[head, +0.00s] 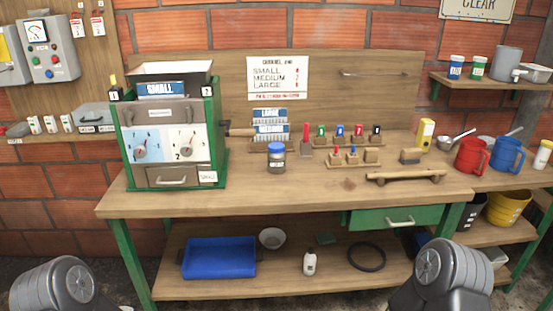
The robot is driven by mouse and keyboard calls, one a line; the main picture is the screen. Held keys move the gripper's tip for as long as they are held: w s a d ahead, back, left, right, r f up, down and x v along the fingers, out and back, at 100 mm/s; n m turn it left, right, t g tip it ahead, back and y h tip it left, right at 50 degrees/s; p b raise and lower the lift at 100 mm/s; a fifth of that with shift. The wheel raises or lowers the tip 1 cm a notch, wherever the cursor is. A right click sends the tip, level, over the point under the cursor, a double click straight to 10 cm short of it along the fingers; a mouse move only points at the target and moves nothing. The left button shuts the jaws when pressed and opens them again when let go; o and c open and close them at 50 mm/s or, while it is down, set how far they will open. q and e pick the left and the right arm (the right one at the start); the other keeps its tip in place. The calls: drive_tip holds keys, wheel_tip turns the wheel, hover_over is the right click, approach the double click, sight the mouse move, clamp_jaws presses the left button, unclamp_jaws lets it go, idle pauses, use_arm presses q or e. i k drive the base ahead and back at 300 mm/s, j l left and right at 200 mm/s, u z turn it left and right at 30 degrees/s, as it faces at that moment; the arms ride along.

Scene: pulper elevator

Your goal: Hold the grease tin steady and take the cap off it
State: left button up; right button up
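A small grey tin (277,163) with a blue cap (276,147) stands upright on the workbench, right of the green-framed machine; I take it for the grease tin, though its label is too small to read. The cap sits on top of it. Nothing touches the tin. Only grey rounded links of my two arms show, at the bottom left and bottom right corners. Neither gripper is in view.
The green-framed machine (172,140) stands left on the workbench (250,199). Racks with coloured pegs (350,160), a wooden bar (405,177), a red mug (471,156) and a blue mug (507,154) are to the right. The bench front before the tin is clear.

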sight(275, 161)
drive_tip(key=i+l+u, duration=0.5)
drive_tip(key=i+l, duration=0.8)
drive_tip(key=l, duration=0.1)
